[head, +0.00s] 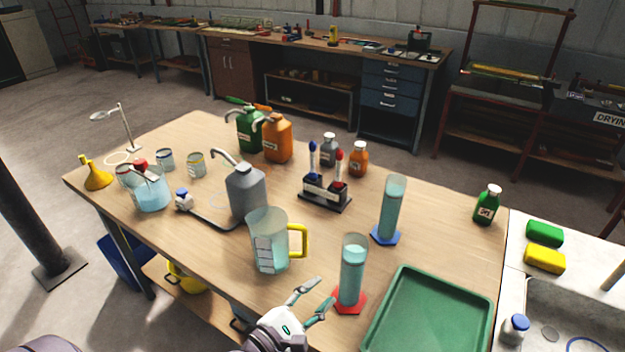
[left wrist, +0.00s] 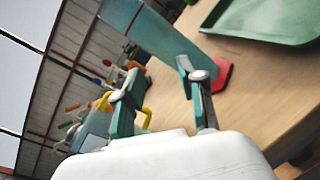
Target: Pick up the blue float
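A stand (head: 325,193) near the middle of the table holds two slim upright pieces, one with a blue top and one with a red top. The blue one, which looks like the blue float (head: 312,156), is on the left; the red one (head: 338,168) is on the right. My left gripper (head: 318,295) is at the table's front, its fingers apart and empty. It is well short of the stand and close to a red-based cylinder (head: 352,272). That cylinder also shows just beyond the fingers in the left wrist view (left wrist: 165,38). My right gripper is not in view.
A yellow-handled beaker (head: 268,240) and a grey can (head: 246,190) stand left of the stand's front. A blue-based cylinder (head: 391,208) stands to its right. A green tray (head: 430,318) lies at the front right. Bottles (head: 358,160) stand behind the stand.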

